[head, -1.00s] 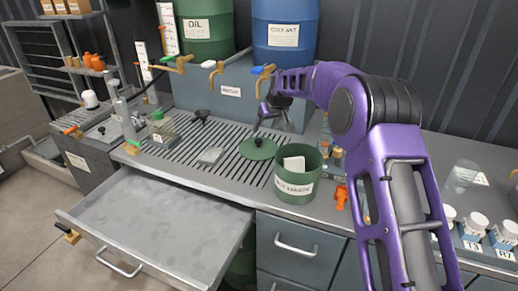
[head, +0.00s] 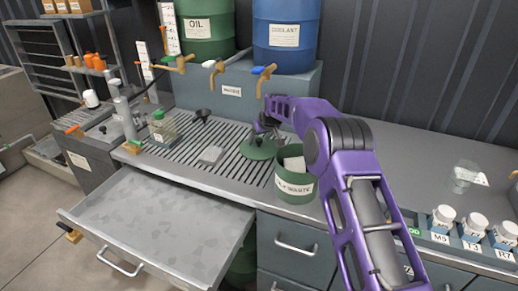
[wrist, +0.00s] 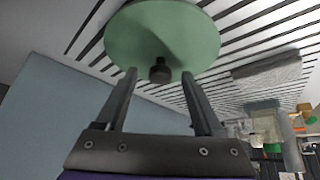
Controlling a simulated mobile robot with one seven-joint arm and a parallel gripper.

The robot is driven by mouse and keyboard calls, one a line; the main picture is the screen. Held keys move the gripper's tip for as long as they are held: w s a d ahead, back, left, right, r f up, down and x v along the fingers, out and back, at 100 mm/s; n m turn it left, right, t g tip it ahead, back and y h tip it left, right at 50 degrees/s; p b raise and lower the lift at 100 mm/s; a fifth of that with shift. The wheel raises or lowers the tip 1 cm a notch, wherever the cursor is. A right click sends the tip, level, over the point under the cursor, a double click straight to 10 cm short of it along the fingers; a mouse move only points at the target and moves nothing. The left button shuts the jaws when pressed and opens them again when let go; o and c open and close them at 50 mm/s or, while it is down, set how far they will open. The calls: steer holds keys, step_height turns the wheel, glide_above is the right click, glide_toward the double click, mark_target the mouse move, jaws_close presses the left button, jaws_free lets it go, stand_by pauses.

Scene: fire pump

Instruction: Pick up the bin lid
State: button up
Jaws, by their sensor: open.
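The bin lid (head: 257,153) is a round green disc with a dark knob. It lies on the slotted bench grate, behind and left of the green waste bin (head: 297,187). In the wrist view the lid (wrist: 165,30) fills the top middle, and its knob (wrist: 160,72) appears between my fingertips. My gripper (wrist: 160,76) is open and empty, a finger on each side of the knob in the picture. In the head view my gripper (head: 264,131) is just above the lid, partly hidden by my arm. I cannot tell whether it touches the knob.
The bin stands close to the lid, with something white inside. Brass taps (head: 264,84) under the oil and coolant drums hang behind. An open drawer (head: 160,222) juts out in front.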

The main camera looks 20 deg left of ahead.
jaws_close()
stand_by(1.4)
